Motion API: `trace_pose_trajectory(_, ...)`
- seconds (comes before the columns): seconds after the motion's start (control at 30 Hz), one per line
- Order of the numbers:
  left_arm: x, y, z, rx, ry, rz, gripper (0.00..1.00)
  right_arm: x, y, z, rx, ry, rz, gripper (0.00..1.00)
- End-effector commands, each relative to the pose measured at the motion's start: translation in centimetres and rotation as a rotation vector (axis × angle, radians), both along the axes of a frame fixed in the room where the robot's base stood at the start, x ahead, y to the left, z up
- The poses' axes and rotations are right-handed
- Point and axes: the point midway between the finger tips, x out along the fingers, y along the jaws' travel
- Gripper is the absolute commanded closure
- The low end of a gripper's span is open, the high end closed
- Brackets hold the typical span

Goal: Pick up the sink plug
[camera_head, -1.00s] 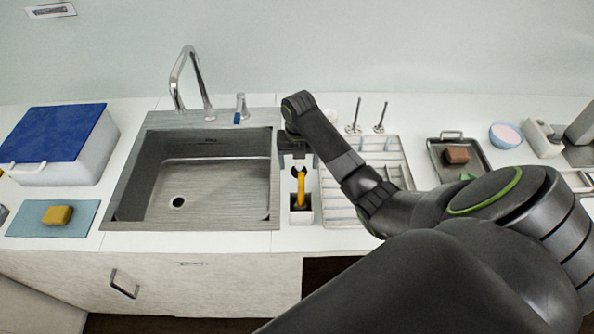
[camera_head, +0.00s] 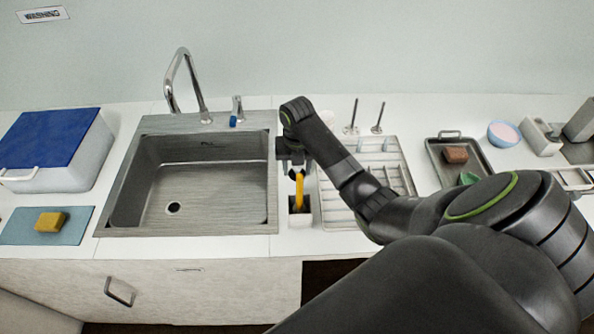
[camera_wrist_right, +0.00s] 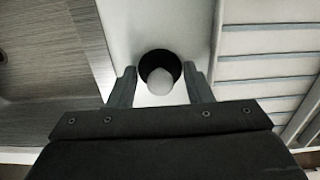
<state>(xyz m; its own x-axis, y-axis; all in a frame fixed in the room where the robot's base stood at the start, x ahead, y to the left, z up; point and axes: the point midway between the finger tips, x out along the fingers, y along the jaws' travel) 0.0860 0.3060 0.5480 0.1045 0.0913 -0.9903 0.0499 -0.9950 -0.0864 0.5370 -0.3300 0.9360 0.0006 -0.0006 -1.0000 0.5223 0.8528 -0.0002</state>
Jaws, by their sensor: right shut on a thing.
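The sink plug, a black disc with a pale rounded knob, shows in the right wrist view (camera_wrist_right: 158,68). My right gripper (camera_wrist_right: 163,88) is shut on it, with one finger at each side. In the head view my right gripper (camera_head: 297,169) is low over the white counter strip just right of the sink. There the plug is mostly hidden by the gripper. I cannot tell whether the plug is clear of the counter. My left gripper is not in view.
The steel sink (camera_head: 190,230) with an open drain hole (camera_head: 173,207) is on the left. A dish rack (camera_head: 395,160) is close on the right.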

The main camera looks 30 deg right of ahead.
Motion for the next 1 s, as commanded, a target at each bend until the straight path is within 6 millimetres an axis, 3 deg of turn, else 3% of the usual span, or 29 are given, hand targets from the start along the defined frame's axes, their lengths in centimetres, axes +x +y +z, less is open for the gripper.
trace_pose_trajectory(0.17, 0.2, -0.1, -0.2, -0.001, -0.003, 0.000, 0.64, 0.1, 0.0, 0.5, -0.001, -0.002, 0.000, 0.74)
trace_pose_trajectory(0.27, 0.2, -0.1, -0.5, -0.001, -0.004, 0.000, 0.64, 0.1, 0.0, 1.9, 0.000, -0.004, 0.001, 0.74)
trace_pose_trajectory(0.4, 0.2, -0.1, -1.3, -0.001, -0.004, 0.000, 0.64, 0.2, -0.1, 5.0, -0.003, -0.009, 0.002, 0.74)
trace_pose_trajectory(0.5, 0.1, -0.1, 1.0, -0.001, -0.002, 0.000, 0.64, 0.0, 0.0, 7.1, 0.000, 0.000, -0.001, 0.74)
trace_pose_trajectory(0.63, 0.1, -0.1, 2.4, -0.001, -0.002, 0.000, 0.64, 0.0, 0.0, 8.6, 0.001, 0.001, -0.001, 0.74)
trace_pose_trajectory(1.0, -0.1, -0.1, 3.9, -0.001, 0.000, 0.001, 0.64, 0.0, 0.0, 10.0, 0.000, 0.000, -0.001, 0.74)
